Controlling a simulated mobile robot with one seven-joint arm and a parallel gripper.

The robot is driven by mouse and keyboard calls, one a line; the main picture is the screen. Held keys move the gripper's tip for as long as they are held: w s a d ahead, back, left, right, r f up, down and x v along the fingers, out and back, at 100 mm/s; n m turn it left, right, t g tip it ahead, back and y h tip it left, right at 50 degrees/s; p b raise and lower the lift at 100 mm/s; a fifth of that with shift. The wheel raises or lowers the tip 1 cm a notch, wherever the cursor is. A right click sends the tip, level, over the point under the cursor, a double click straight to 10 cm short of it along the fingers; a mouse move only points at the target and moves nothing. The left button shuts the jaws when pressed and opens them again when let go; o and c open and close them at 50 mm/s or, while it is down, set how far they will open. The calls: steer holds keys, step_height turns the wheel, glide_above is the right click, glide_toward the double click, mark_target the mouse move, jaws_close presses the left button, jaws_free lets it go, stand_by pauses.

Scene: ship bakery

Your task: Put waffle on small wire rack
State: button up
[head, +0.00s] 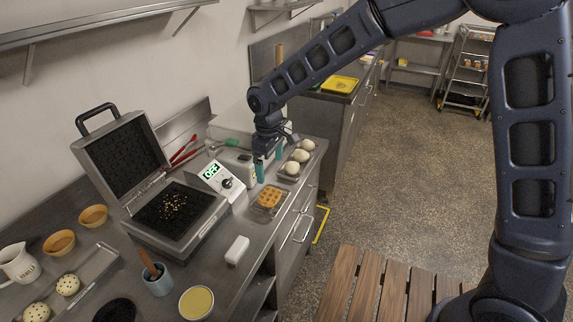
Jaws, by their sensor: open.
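A golden square waffle (269,198) lies on what looks like the small wire rack (259,211), near the counter's front edge and right of the waffle iron. It looks flat, with the rack's edge showing around it. My gripper (268,166) is above and behind the waffle, apart from it. Its teal fingertips are spread and point down, with nothing seen between them. The waffle iron (150,195) stands open with its lid raised, and crumbs lie on its lower plate.
A control box (217,180) reading OFF stands left of my gripper. A tray with several pale round items (301,156) is to its right. A white block (237,250), a utensil cup (158,281) and a yellow-filled bowl (196,302) stand in front. Red tongs (184,149) lie behind.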

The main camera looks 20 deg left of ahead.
steer(key=shift+r, duration=0.1)
steer(key=w+d+r+m+t, duration=0.1)
steer(key=w+d+r+m, duration=0.3)
steer(key=d, duration=0.6)
steer(key=w+d+r+m+y, duration=0.1)
steer(key=w+d+r, duration=0.55)
steer(key=d, duration=0.45)
steer(key=w+d+r+m+t, duration=0.1)
steer(key=w+d+r+m, duration=0.25)
steer(key=w+d, duration=0.45)
steer(key=s+d+r+m+t, duration=0.1)
steer(key=s+d+r+m, duration=0.15)
steer(key=d, duration=0.75)
steer(key=s+d+r+m, duration=0.1)
steer(key=s+d+m, duration=0.15)
steer(key=d, duration=0.75)
steer(key=s+d+m+t+h, duration=0.1)
steer(key=s+d+m, duration=0.3)
steer(key=s+d, duration=0.5)
steer(key=d, duration=0.3)
steer(key=shift+f+t, duration=0.3)
steer(key=shift+f, duration=0.05)
